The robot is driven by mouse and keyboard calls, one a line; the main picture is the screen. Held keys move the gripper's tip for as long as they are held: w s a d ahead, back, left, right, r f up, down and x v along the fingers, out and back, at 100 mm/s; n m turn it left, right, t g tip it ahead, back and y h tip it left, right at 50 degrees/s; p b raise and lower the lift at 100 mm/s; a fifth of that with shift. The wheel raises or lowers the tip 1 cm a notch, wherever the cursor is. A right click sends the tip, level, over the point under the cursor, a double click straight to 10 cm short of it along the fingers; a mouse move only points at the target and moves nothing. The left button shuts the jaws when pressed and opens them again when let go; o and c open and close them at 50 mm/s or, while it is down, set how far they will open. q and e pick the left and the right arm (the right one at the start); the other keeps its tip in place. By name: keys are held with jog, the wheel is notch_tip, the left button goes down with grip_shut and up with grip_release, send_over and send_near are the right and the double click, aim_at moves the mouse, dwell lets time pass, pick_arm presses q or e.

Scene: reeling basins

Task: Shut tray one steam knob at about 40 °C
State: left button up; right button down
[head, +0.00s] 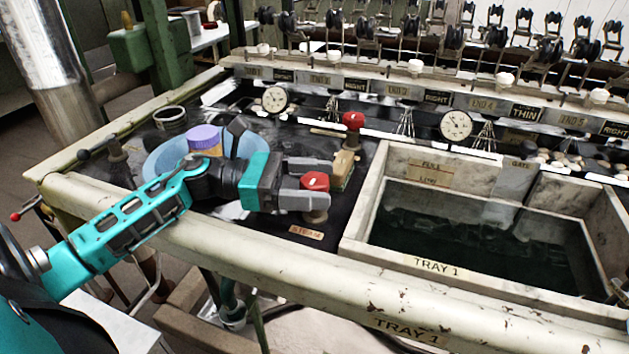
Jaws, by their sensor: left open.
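The red steam knob (315,181) stands on a short brass stem at the left of the tray 1 basin (362,205), behind a small plate reading STEAM (305,232). My left gripper (322,183) reaches in from the left with its fingers open, one on the far side and one on the near side of this knob. Whether either finger touches it I cannot tell. A round dial gauge (456,124) is on the panel behind the basin, and another dial (275,99) is further left. Their readings are too small to make out. My right gripper is out of view.
A second red knob (353,120) stands behind my gripper, near a tan block (343,168). A blue bowl (166,157) and a purple-lidded jar (204,138) sit close behind my left wrist. The basin holds dark water. A pale front rail (270,256) runs below my arm.

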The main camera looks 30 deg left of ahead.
pick_arm(q)
jog(key=shift+d, duration=0.1)
jog(key=shift+c, duration=0.4)
jog(key=c, duration=0.9)
